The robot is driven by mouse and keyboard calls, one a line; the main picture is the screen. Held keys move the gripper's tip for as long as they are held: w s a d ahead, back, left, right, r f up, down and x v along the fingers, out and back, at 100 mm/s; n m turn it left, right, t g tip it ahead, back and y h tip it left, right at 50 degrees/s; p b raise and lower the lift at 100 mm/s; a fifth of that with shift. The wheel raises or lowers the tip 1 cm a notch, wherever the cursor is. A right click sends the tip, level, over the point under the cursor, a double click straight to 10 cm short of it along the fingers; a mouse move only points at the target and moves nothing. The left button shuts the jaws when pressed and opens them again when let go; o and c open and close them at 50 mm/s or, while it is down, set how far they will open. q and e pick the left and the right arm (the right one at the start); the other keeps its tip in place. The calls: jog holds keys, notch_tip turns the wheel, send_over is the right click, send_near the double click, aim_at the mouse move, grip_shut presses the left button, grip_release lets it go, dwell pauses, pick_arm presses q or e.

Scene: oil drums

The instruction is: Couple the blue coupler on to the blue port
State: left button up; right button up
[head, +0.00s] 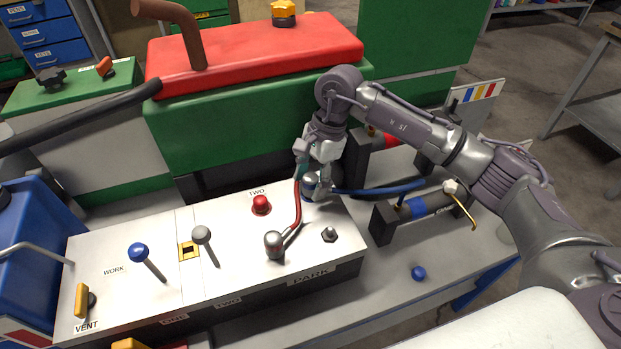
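My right gripper (319,172) points down at the back right of the white panel (226,268). Its fingers are around the blue coupler (310,181), a metal body with a blue band, and look shut on it. A blue hose (375,191) runs right from there. The coupler is upright, low at the panel top. I cannot tell whether it is seated on a port; the blue port cannot be made out and may be hidden under it. My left gripper is not in view.
A red hose (298,207) ends in a metal coupler (273,243) on the panel. The panel carries a red button (262,204), a blue-knobbed lever (138,252), a grey lever (202,234) and a hex stub (329,234).

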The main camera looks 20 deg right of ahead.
jog(key=shift+r, duration=0.15)
jog(key=v, duration=1.1)
jog(key=shift+d+r, duration=0.2)
jog(key=shift+r, duration=0.2)
